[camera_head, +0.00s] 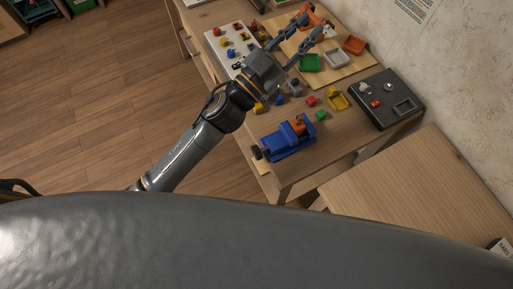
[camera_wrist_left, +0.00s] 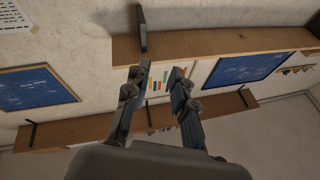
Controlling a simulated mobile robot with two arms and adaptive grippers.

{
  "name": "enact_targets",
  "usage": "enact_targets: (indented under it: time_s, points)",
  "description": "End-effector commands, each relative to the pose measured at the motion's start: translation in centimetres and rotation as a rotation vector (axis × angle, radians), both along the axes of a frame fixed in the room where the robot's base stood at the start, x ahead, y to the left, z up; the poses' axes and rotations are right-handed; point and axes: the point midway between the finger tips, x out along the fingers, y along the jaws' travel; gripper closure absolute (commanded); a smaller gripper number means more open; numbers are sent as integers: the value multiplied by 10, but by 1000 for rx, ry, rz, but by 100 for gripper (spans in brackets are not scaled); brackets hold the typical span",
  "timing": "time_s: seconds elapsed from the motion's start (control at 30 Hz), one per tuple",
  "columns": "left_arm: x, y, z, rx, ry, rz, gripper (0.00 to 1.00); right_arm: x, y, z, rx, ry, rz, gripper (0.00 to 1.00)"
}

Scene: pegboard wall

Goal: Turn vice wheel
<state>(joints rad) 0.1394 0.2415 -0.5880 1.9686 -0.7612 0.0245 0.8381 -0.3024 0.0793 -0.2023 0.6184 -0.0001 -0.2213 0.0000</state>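A blue vice (camera_head: 283,141) sits near the front edge of the workbench, with an orange piece (camera_head: 298,125) at its jaws. A dark round wheel (camera_head: 257,153) is at its left end. My left gripper (camera_head: 317,24) is above the far part of the bench, well beyond the vice and apart from it. Its two fingers are spread with nothing held; they also show apart in the left wrist view (camera_wrist_left: 160,75). The vice is not in the left wrist view. My right gripper is not in view.
The left wrist view shows wall shelves (camera_wrist_left: 215,42).

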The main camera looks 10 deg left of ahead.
Motion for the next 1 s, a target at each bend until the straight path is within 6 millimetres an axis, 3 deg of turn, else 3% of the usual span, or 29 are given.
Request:
enact_targets:
  time_s: [0.03, 0.07, 0.17, 0.23, 0.3, 0.4, 0.5, 0.63, 0.8, 1.0]
  points:
    - [-25, -30, 30, 19, -127, -150, 75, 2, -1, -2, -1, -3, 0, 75]
    - [-43, -47, 42, 39, -190, -244, 75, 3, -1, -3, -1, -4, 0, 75]
    - [-109, -92, 56, 159, -353, -560, 75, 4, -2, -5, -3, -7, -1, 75]
    - [-152, -111, 43, 297, -424, -773, 75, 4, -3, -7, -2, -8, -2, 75]
    - [-187, -119, 15, 479, -456, -965, 75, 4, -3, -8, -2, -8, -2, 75]
    - [-214, -107, -40, 806, -433, -1177, 75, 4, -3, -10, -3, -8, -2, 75]
    - [-212, -73, -95, 1181, -334, -1285, 75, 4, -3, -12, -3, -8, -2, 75]
    - [-182, -13, -137, 1622, -143, -1257, 75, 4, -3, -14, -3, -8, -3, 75]
    - [-143, 49, -149, 1978, 73, -1095, 75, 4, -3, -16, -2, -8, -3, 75]
    - [-129, 73, -152, 2095, 165, -1008, 75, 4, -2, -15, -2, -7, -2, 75]
